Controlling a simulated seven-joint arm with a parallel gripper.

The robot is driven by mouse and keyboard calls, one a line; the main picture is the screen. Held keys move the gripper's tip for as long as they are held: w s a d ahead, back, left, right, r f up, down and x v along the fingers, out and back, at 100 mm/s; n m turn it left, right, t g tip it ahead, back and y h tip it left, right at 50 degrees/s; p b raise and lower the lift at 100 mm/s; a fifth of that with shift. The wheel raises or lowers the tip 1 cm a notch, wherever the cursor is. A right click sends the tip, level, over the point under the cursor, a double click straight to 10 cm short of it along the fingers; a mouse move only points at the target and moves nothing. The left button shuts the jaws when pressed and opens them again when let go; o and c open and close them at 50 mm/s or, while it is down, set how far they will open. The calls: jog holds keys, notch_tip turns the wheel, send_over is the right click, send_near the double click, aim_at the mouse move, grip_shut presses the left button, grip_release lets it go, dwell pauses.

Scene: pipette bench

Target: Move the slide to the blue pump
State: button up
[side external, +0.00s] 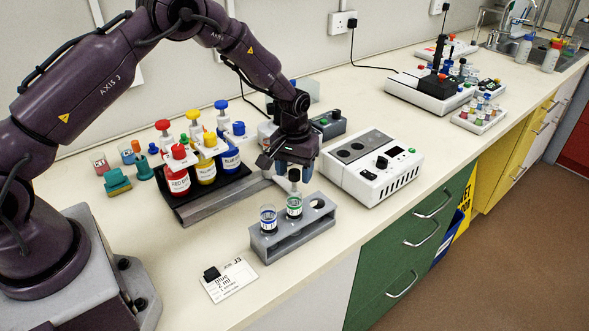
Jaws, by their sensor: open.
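The blue pump is a bottle (229,158) with a blue label and blue top, at the right end of a row on a black tray (176,194). Beside it stand a yellow-labelled bottle (206,169) and a red-labelled bottle (178,180). A grey rail (222,201) runs along the front of the tray. I cannot clearly make out a slide on it; my gripper covers its right end.
A grey rack (290,240) holds the green-labelled vial and a blue-labelled vial (268,219). A white instrument (372,166) stands right of my gripper. A printed card (232,281) lies in front. Small coloured pieces (117,182) stand left of the bottles.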

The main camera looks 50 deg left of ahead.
grip_shut()
jog(key=shift+s, duration=3.75)
grip_release()
notch_tip(320, 180, up, 13)
